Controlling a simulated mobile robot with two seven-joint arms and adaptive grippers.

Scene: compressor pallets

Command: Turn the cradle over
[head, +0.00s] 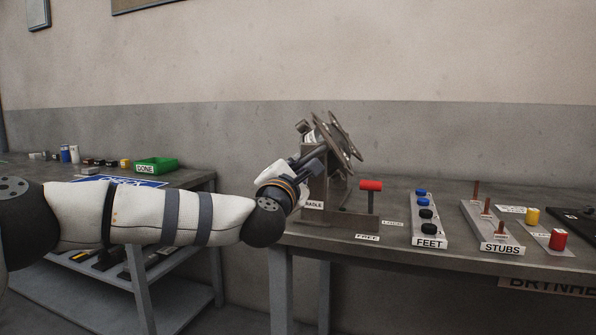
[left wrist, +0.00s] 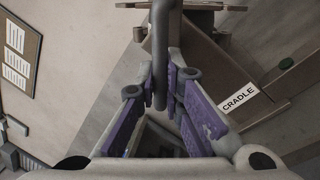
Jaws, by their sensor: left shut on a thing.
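The cradle (head: 343,140) is a grey metal frame with plates and bars. It sits tilted at the top of a brown-grey stand (head: 318,190) on the table. My left gripper (head: 314,160) is at the cradle's left side. In the left wrist view, its purple-lined fingers (left wrist: 161,96) are shut on a grey bar of the cradle (left wrist: 160,45). A red-handled lever (head: 370,186) stands upright beside the stand, near labels FREE (head: 367,238) and one partly legible. My right gripper is not in view.
To the right on the table are a FEET tray (head: 430,242) with blue and black pieces, a STUBS tray (head: 502,247) with upright rods, and yellow and red cylinders (head: 557,238). A second table at left holds a green DONE bin (head: 156,165).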

